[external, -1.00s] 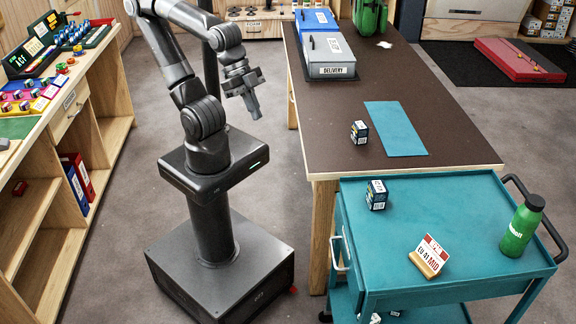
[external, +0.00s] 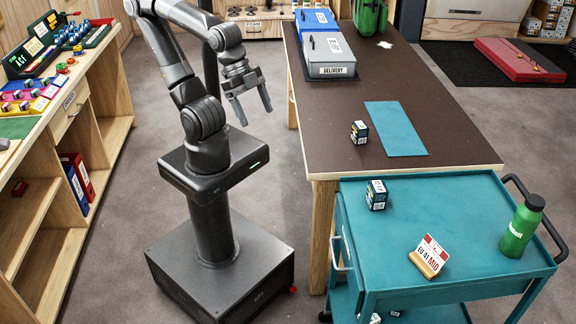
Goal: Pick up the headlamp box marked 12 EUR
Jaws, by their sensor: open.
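A small dark box with white labels (external: 359,132) stands on the brown table, left of the teal mat. A similar small dark box (external: 376,195) stands on the teal cart's top, near its back left corner. The print on both is too small to read, so I cannot tell which one is marked 12 EUR. My gripper (external: 255,112) is open and empty. It hangs in the air left of the table, fingers pointing down, apart from both boxes.
The teal cart (external: 450,215) stands against the brown table's (external: 440,95) near end. It carries a sign on a wooden stand (external: 428,258) and a green bottle (external: 521,226). Grey and blue delivery boxes (external: 331,56) and a green bag (external: 369,16) occupy the table's far end.

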